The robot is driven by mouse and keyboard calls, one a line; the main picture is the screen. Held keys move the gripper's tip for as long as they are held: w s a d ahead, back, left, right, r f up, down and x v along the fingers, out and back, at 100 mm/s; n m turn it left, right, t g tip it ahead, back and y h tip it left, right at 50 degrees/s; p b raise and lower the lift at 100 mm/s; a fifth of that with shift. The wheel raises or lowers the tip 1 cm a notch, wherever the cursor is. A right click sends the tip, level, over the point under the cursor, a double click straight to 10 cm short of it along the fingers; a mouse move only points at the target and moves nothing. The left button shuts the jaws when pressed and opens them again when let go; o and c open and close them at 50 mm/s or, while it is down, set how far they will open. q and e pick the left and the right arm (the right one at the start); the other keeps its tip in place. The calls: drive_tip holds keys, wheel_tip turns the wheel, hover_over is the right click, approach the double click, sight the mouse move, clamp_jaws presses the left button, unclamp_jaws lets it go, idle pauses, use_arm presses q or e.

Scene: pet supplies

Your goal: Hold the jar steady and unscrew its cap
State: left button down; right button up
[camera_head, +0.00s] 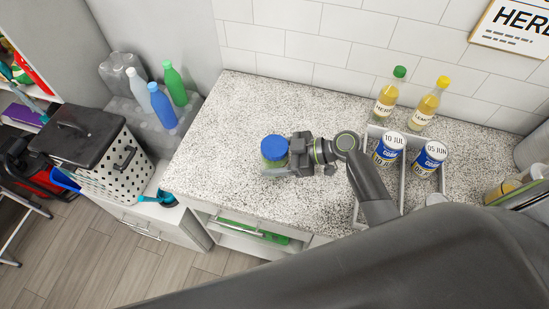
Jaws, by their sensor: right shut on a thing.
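A small jar with a blue cap (275,147) stands upright on the speckled countertop (235,120), left of the middle of the counter. Its body (270,162) looks greenish below the cap, and the cap is on it. My right gripper (278,165) reaches in from the right and is shut on the jar's body, below the cap. The far side of the jar is hidden. My left gripper is not in view.
A wire rack with two cans, one of them a can marked 10 JUL (389,149), stands to the right. A green-capped bottle (387,96) and a yellow-capped bottle (429,103) stand behind it. The counter left of the jar is clear.

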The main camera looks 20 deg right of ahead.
wheel_tip(320, 180, up, 10)
drive_tip(key=b, duration=0.2)
drive_tip(key=shift+b, duration=0.3)
drive_tip(key=s+d+r+m+t+h+b, duration=0.1)
drive_tip(key=s+d+r+m+t+b, duration=0.1)
drive_tip(key=s+d+b, duration=0.2)
drive_tip(key=shift+s+d+t+h, duration=0.3)
drive_tip(key=shift+s+d, duration=0.25)
drive_tip(key=shift+d, duration=0.7)
